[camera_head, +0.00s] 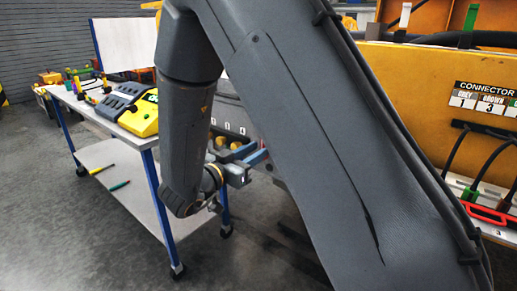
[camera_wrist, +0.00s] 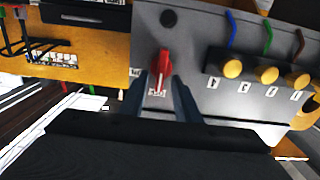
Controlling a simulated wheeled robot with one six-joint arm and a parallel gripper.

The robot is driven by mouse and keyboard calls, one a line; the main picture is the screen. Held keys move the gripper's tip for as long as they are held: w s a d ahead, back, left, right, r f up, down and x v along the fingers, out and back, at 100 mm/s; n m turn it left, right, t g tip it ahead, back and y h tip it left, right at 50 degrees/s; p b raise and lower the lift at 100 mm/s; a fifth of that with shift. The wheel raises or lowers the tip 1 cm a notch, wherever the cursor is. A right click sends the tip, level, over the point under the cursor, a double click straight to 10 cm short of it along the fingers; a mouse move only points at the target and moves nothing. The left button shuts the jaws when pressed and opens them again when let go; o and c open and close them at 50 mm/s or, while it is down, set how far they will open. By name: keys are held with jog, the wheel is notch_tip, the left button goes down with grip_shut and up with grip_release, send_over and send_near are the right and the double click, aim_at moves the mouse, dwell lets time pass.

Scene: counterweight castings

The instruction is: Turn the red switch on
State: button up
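The red switch (camera_wrist: 162,66) is on a grey panel (camera_wrist: 200,35) in the wrist view, with a small white label below its lower end. My gripper (camera_wrist: 159,79) is open, with one blue-grey finger on each side of the switch. I see slim gaps between the fingers and the switch; whether either touches it I cannot tell. In the head view my gripper (camera_head: 256,158) is at the front of the grey panel (camera_head: 228,115), partly behind my arm. The red switch does not show there.
A yellow connector board (camera_head: 435,95) with cables stands at the right. A table (camera_head: 112,128) with a yellow-and-grey device (camera_head: 138,113) stands at the left. The floor between is clear.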

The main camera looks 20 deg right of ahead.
jog(key=shift+w+d, duration=0.35)
jog(key=shift+d, duration=0.15)
grip_shut()
